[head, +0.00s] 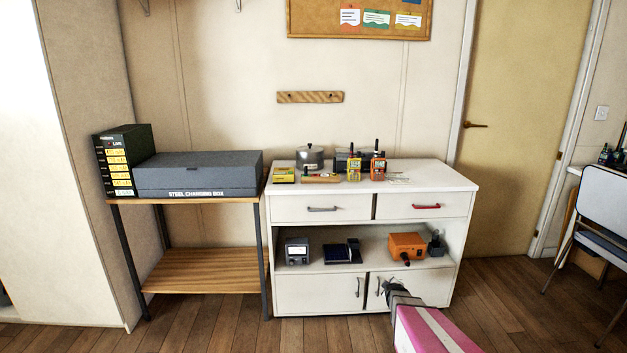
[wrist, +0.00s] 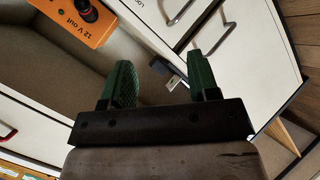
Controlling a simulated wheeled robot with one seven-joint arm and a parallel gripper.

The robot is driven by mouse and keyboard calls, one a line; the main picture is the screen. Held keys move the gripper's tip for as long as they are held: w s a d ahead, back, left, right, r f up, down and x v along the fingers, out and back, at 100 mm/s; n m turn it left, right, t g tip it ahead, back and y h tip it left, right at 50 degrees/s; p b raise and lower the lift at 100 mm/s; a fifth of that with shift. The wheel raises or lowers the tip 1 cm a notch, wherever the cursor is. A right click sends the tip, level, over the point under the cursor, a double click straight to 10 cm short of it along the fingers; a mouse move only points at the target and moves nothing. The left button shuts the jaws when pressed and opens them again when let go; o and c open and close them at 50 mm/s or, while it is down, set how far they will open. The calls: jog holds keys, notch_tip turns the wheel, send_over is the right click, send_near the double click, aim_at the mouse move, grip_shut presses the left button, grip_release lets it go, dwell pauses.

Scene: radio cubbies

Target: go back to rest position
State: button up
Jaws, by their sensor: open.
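My gripper (head: 384,288) is at the lower right of the head view, in front of the lower doors of the white cabinet (head: 300,243). Its two green fingers show in the wrist view (wrist: 160,75), spread apart with nothing held between them. A small dark item with a pale label (wrist: 172,76) shows beyond the gap, apart from the fingers. My arm comes up from the bottom edge of the head view and hides part of the right-hand lower door.
An orange box (head: 406,246), a black item (head: 437,244), a meter (head: 297,251) and a dark device (head: 341,252) stand on the open shelf. Two handheld radios (head: 354,167) (head: 378,167) and a pot (head: 310,157) stand on top. A chair (head: 603,205) is at right.

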jog(key=s+a+r+m+g, duration=0.3)
jog(key=s+a+r, duration=0.2)
jog(key=s, duration=0.4)
jog(key=s+a+r+m+g+y, duration=0.1)
jog(key=s+a+r+m+g, duration=0.2)
jog(key=s+r, duration=0.4)
jog(key=s+a+r+m+g+y, duration=0.1)
jog(key=s+a+r+m+g, duration=0.2)
jog(key=s+a+r+g, duration=0.2)
jog(key=s+a+r, duration=0.1)
jog(key=s+a, duration=0.2)
jog(key=s, duration=0.4)
jog(key=shift+s+m, duration=0.4)
